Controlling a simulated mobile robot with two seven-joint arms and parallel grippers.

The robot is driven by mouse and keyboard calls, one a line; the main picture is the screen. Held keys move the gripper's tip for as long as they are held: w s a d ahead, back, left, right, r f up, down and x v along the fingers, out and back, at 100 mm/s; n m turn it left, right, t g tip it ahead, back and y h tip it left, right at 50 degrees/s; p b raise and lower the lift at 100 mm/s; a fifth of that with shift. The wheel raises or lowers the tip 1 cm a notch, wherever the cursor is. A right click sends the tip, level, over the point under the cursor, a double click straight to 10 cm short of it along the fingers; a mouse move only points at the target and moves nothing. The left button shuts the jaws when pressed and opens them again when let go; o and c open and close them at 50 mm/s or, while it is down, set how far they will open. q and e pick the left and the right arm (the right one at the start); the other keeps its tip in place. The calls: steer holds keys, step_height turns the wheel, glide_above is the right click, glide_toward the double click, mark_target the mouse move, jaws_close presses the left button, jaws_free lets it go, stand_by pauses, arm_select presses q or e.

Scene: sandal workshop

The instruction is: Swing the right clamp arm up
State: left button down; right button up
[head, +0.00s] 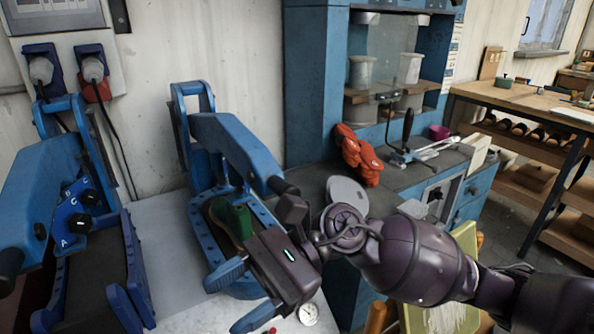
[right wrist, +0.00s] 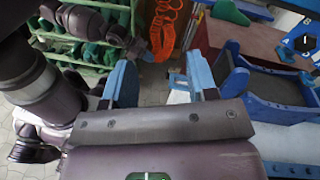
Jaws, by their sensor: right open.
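The right clamp arm (head: 232,140) is a blue beam on the middle press. It slopes down from its upright hinge frame to a black handle (head: 285,187) at its front end. A green shoe form (head: 230,217) sits in the press bed below it. My right gripper (head: 233,298) is open and empty, in front of and below the handle, apart from it. Its two blue fingers also show spread in the right wrist view (right wrist: 163,85).
A second blue press (head: 35,200) with a lettered dial stands at the left; its bed (right wrist: 270,88) shows in the right wrist view. Red gloves (head: 357,155) and a lever tool (head: 425,150) are on the grey counter behind my right arm. A gauge (head: 308,314) is near the gripper.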

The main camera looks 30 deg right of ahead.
step_height(320, 180, up, 5)
steer(key=d+n+t+h+p, duration=0.1)
steer(key=d+n+h+p, duration=0.2)
steer(key=n+h, duration=0.35)
steer(key=n+t+h+p, duration=0.4)
steer(key=n+t+h, duration=0.2)
steer(key=h, duration=0.3)
glide_toward(284, 182)
arm_select(q)
steer(key=shift+n, duration=0.5)
steer(key=r, duration=0.1)
steer(key=s+r, duration=0.2)
steer(key=shift+s+a+r, duration=0.2)
steer(key=shift+a+r, duration=0.05)
steer(key=shift+r, duration=0.15)
arm_select(e)
steer(key=shift+y, duration=0.25)
steer(key=x, duration=1)
steer(key=shift+w+d+f, duration=0.1)
steer(key=shift+d+f, duration=0.05)
steer(key=shift+d, duration=0.1)
steer(key=shift+c, duration=0.3)
arm_select(q)
steer(key=shift+s+f+g, duration=0.15)
steer(key=shift+s+g, duration=0.15)
arm_select(e)
jaws_close()
